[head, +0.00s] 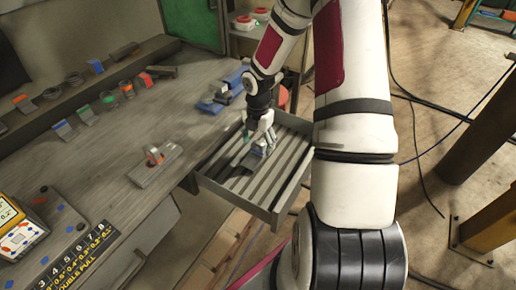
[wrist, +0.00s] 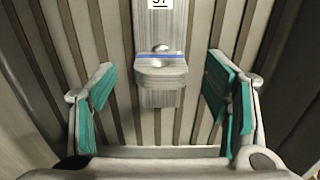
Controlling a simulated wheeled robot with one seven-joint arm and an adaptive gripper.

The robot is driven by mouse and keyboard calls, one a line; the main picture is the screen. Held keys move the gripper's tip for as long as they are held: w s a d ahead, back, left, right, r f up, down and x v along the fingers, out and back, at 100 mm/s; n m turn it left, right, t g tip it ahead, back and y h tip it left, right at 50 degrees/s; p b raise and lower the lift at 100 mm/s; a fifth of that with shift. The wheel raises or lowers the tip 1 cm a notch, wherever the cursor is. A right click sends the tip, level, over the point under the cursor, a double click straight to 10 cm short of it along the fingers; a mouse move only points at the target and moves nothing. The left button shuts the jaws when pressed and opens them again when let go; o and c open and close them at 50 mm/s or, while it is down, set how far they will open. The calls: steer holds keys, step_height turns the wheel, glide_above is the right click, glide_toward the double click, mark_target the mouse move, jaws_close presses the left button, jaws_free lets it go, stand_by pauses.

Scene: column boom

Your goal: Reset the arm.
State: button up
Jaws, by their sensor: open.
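My gripper (head: 257,138) hangs over the open slatted drawer (head: 238,202) in the head view, at the end of my bent arm. In the wrist view its two teal-padded fingers are spread wide apart, and the gripper (wrist: 161,88) is empty. Between and beyond the fingers, a grey metal piece with a blue stripe (wrist: 161,66) lies on the drawer's slats. A white label with a partly cut-off number shows at its top. The fingers do not appear to touch it. In the head view the gripper partly hides this piece.
A grey workbench (head: 110,190) lies left of the drawer. It holds a small block with an orange-topped part (head: 155,160), a blue tool (head: 222,98) and a yellow-cased device (head: 20,232). Several small parts line its back.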

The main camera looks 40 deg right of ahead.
step_height(320, 180, up, 8)
steer(key=shift+r, duration=0.1)
steer(key=shift+a+r, duration=0.1)
steer(key=shift+r, duration=0.25)
steer(key=s+a+r+m+h, duration=0.1)
steer(key=s+a+r+m, duration=0.25)
steer(key=r, duration=0.25)
steer(key=s+a+r+m+t+h, duration=0.1)
steer(key=s+a+r+m, duration=0.1)
steer(key=a+r+m, duration=0.3)
steer(key=s+a+r+m+h, duration=0.1)
steer(key=s+a+r+m, duration=0.15)
steer(key=r, duration=0.45)
steer(key=s+a+r+m+t+y, duration=0.1)
steer(key=s+a+r+m, duration=0.2)
steer(key=s, duration=0.4)
steer(key=s+a+r+m+t+y, duration=0.2)
steer(key=s+a+r+m, duration=0.1)
steer(key=s+a+m, duration=0.2)
steer(key=s+m, duration=0.2)
steer(key=m, duration=0.1)
steer(key=shift+s+a+r, duration=0.2)
steer(key=shift+a+r, duration=0.05)
